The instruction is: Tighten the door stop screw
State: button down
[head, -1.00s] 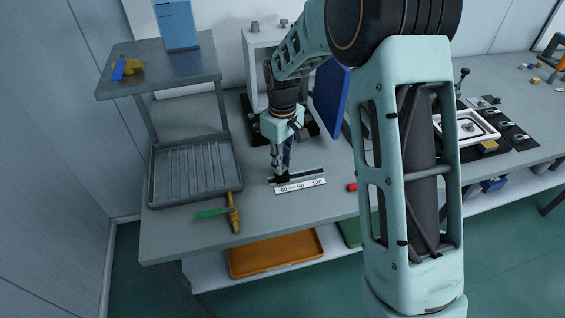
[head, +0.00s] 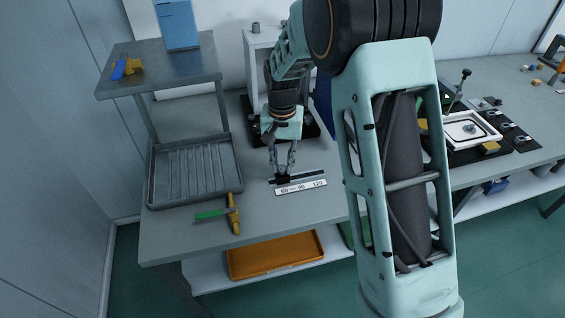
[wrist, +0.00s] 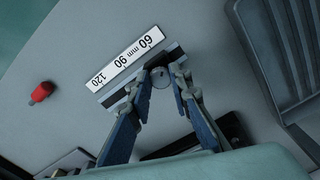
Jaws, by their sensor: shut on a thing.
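My gripper (head: 280,174) points down at the left end of a dark rail (head: 308,176) on the bench. A white scale strip (head: 301,187) marked 60, 90 and 120 mm lies along the rail's front. In the wrist view, my gripper (wrist: 162,76) has its two fingertips on either side of a small round grey screw head (wrist: 161,78), shut on it. The rail (wrist: 118,96) and strip (wrist: 125,60) also show there. The screw's shaft is hidden below its head. A blue door panel (head: 323,104) stands behind, mostly hidden by my arm.
A grey ribbed tray (head: 195,170) is left of the rail, with a green and yellow tool (head: 233,213) in front. A raised shelf (head: 190,72) stands behind the tray. In the wrist view a red object (wrist: 42,92) lies past the strip's 120 end. A white tray (head: 468,130) is at right.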

aim_at(282, 168)
jog(key=m, duration=0.4)
jog(key=shift+a+m+p, duration=0.1)
jog(key=shift+m+p, duration=0.55)
jog(key=shift+m, duration=1.55)
jog(key=c, duration=1.8)
grip_release()
jog(key=shift+o, duration=0.2)
notch_tip(282, 168, up, 12)
jog(key=shift+r, duration=0.1)
